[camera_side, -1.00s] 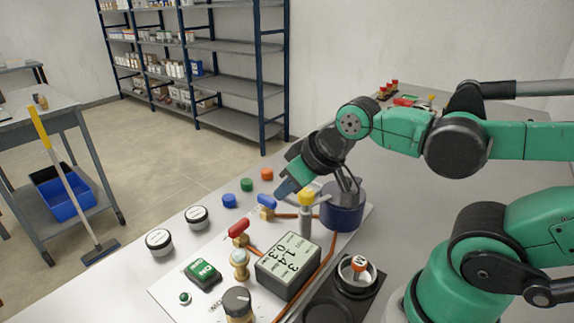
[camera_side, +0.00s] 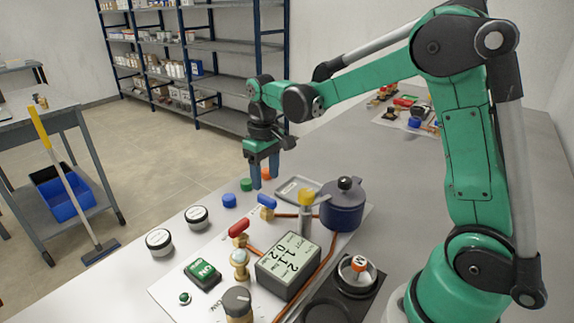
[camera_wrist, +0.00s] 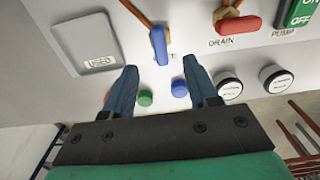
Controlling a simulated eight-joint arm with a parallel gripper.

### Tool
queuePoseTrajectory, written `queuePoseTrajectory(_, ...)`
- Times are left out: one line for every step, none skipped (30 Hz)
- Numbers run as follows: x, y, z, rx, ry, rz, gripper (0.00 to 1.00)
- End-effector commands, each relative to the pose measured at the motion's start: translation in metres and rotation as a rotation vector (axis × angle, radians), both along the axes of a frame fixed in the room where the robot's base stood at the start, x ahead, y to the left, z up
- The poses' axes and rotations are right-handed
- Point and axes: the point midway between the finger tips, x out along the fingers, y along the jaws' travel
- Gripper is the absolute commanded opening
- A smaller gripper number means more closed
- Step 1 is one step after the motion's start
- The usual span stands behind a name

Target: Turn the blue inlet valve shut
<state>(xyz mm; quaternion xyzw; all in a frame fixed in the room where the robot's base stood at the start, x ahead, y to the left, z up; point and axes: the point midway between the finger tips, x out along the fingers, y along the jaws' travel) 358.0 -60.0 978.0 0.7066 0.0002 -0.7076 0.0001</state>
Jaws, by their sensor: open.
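The blue valve handle (camera_side: 267,201) sits on a brass body on the white panel, with a copper pipe running right toward the dark blue pot (camera_side: 343,205). In the wrist view the blue handle (camera_wrist: 159,45) points toward me, its near end between the fingertips in the picture. My gripper (camera_side: 265,182) is open and empty, fingers pointing down, above and just behind the handle in the side view. In the wrist view my gripper (camera_wrist: 161,70) has one finger to each side of the handle's line, apart from it.
The red drain valve (camera_side: 239,227) and display box (camera_side: 288,264) are nearby. Blue (camera_side: 229,200) and green (camera_side: 246,185) caps lie behind the panel; an orange one is partly hidden. The grey USED tray (camera_wrist: 82,42) lies left in the wrist view. A yellow-topped post (camera_side: 306,197) stands close.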

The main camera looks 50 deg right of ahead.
Motion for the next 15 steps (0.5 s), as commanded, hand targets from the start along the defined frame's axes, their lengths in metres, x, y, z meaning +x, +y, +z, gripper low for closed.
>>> queuePoseTrajectory(0.000,0.000,-0.005,0.000,0.002,0.000,0.53)
queuePoseTrajectory(0.000,0.000,-0.009,0.000,0.002,0.000,0.53)
queuePoseTrajectory(0.000,0.000,-0.014,0.000,0.001,0.000,0.53)
queuePoseTrajectory(0.000,0.000,-0.018,0.000,0.001,0.000,0.53)
queuePoseTrajectory(0.000,0.000,-0.022,0.000,0.001,0.000,0.53)
queuePoseTrajectory(0.000,0.000,-0.028,0.000,0.000,0.000,0.53)
queuePoseTrajectory(0.000,0.000,-0.032,0.000,0.000,0.000,0.53)
queuePoseTrajectory(0.000,0.000,-0.036,0.000,0.000,0.000,0.53)
queuePoseTrajectory(0.000,0.000,-0.041,0.000,0.000,0.000,0.53)
queuePoseTrajectory(0.000,0.000,-0.043,0.000,-0.001,0.000,0.53)
queuePoseTrajectory(0.000,0.000,-0.046,0.000,-0.001,0.000,0.53)
queuePoseTrajectory(0.000,0.000,-0.049,0.000,-0.001,0.000,0.53)
queuePoseTrajectory(0.000,0.000,-0.050,0.000,-0.001,0.000,0.53)
queuePoseTrajectory(0.000,0.000,-0.051,0.000,-0.001,0.000,0.53)
queuePoseTrajectory(0.000,0.000,-0.052,0.000,-0.001,0.000,0.53)
